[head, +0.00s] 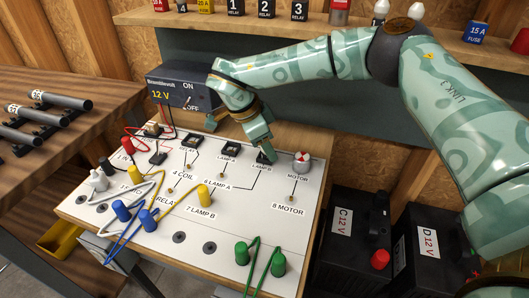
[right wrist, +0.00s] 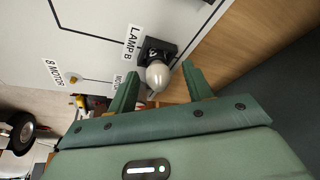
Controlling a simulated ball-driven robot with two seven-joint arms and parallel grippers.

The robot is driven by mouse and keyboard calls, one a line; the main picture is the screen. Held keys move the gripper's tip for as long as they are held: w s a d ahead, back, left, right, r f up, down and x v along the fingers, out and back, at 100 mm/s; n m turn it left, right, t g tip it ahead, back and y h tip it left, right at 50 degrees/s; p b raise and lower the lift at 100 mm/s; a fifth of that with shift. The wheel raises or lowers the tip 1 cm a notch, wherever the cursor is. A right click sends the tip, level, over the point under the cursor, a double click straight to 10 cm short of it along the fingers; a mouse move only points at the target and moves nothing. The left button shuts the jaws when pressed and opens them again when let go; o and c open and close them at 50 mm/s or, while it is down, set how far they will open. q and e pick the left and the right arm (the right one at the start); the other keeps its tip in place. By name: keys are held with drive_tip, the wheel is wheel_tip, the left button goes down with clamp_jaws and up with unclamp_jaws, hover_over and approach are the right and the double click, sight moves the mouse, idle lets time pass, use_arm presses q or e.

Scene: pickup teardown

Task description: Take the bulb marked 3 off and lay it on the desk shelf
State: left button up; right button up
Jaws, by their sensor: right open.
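A round whitish bulb (right wrist: 157,75) sits in the dark socket (right wrist: 155,52) labelled LAMP B, seen in the right wrist view. No number can be read on it. In the head view that socket (head: 266,156) is partly covered by my right gripper (head: 259,143), and the bulb is hidden. The right gripper is open; in the right wrist view its two green fingertips (right wrist: 160,84) stand on either side of the bulb, with gaps showing. The wooden shelf (head: 455,42) runs along the back in the head view. My left gripper is not in view.
The white circuit board (head: 150,215) carries yellow, blue and green plugs with looping wires. A 12 V supply box (head: 178,92) stands behind it. The shelf holds relays, fuses and white bulbs (head: 381,10). Dark batteries (head: 357,228) stand at the right; bare shelf shows between items.

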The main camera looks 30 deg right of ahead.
drive_tip(key=shift+s+r, duration=0.1)
drive_tip(key=shift+r, duration=0.05)
drive_tip(key=c, duration=1.1)
drive_tip(key=shift+o, duration=0.2)
